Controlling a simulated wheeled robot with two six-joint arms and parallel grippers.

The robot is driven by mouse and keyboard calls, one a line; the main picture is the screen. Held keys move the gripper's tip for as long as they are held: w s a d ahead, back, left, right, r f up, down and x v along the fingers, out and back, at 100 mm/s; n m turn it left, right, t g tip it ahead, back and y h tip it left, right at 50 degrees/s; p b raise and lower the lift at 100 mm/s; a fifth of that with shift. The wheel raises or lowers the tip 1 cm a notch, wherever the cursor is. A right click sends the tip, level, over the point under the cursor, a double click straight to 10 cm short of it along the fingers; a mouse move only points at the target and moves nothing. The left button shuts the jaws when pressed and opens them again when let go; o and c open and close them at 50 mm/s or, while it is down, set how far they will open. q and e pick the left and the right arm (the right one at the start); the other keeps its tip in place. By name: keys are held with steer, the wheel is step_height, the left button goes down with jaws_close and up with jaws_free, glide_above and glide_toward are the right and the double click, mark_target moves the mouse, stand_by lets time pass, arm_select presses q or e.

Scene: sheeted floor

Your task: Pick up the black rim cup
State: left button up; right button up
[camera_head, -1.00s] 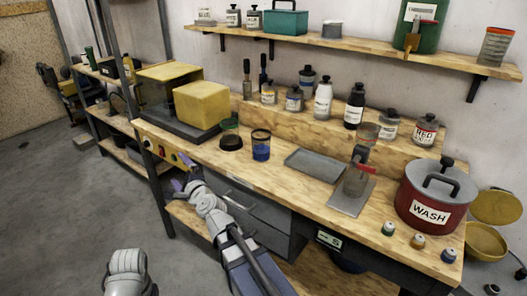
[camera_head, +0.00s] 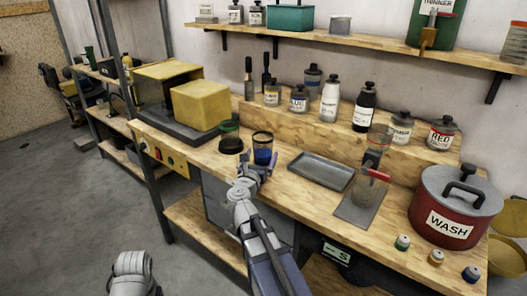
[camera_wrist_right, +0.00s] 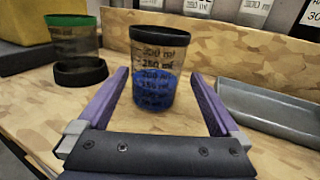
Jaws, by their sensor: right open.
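The black rim cup (camera_head: 262,153) is clear with measuring marks and blue contents. It stands upright on the workbench near its front edge. In the right wrist view the cup (camera_wrist_right: 156,62) is straight ahead, with one purple finger on each side of its lower part. My right gripper (camera_head: 257,169) is open at the near side of the cup; the fingers look apart from its wall. In the wrist view, the gripper (camera_wrist_right: 159,78) holds nothing. My left arm shows only at the bottom of the head view, with its gripper out of view.
A green-rimmed cup (camera_wrist_right: 72,38) and a black ring-shaped piece (camera_wrist_right: 80,72) are left of the cup. A grey tray (camera_head: 320,171) is to its right. Yellow boxes (camera_head: 201,104) stand further left. Several bottles line the raised ledge behind.

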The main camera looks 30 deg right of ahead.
steer(key=shift+w+f+x, duration=0.1)
steer(key=shift+f+x, duration=0.05)
steer(key=shift+x, duration=1.85)
steer(key=shift+w+f+x, duration=0.1)
steer(key=shift+f+x, duration=0.05)
steer(key=shift+x, duration=1.8)
steer(key=shift+a, duration=0.25)
steer(key=c, duration=1.5)
arm_select(q)
step_height(320, 180, up, 10)
steer(key=p, duration=0.9)
steer(key=shift+f+p, duration=0.2)
steer(key=shift+p, duration=0.1)
arm_select(e)
step_height(320, 180, up, 10)
steer(key=shift+r, duration=0.1)
steer(key=shift+c, duration=0.2)
arm_select(q)
steer(key=shift+c, duration=0.3)
